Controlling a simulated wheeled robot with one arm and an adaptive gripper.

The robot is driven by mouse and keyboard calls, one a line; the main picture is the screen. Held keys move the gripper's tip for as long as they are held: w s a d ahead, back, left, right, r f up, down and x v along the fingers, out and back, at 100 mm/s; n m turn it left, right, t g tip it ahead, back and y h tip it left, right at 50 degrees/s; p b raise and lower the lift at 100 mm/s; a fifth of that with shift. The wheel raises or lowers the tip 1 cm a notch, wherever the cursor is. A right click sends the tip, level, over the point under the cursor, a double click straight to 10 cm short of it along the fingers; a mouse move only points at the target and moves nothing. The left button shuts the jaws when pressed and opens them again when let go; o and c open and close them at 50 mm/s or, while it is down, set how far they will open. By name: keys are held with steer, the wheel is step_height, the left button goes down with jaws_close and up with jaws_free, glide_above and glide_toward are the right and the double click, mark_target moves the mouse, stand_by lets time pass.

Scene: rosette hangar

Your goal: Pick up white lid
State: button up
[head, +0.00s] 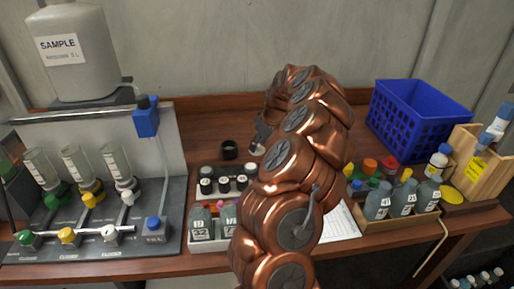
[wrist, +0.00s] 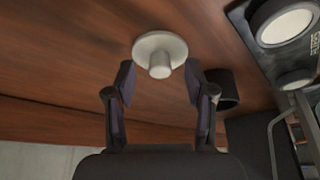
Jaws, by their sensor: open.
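The white lid (wrist: 160,43) is a round disc with a short knob in its middle. In the wrist view it lies on the brown wooden table, just beyond my gripper (wrist: 159,72). My gripper is open and empty. Its two dark fingers stand either side of the lid's knob, and I see no contact. In the head view a small part of the lid (head: 258,151) shows beside my gripper (head: 259,141). My copper arm covers much of the table's middle there.
A black cup (head: 229,149) stands close to the lid; it also shows right of my right finger in the wrist view (wrist: 224,86). A bottle rack (head: 209,240) is in front. A blue basket (head: 415,115) stands right. The valve stand (head: 160,190) is left.

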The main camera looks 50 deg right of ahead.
steer(key=shift+w+f, duration=0.15)
steer(key=shift+f, duration=0.2)
steer(key=c, duration=0.9)
steer(key=shift+r, duration=0.1)
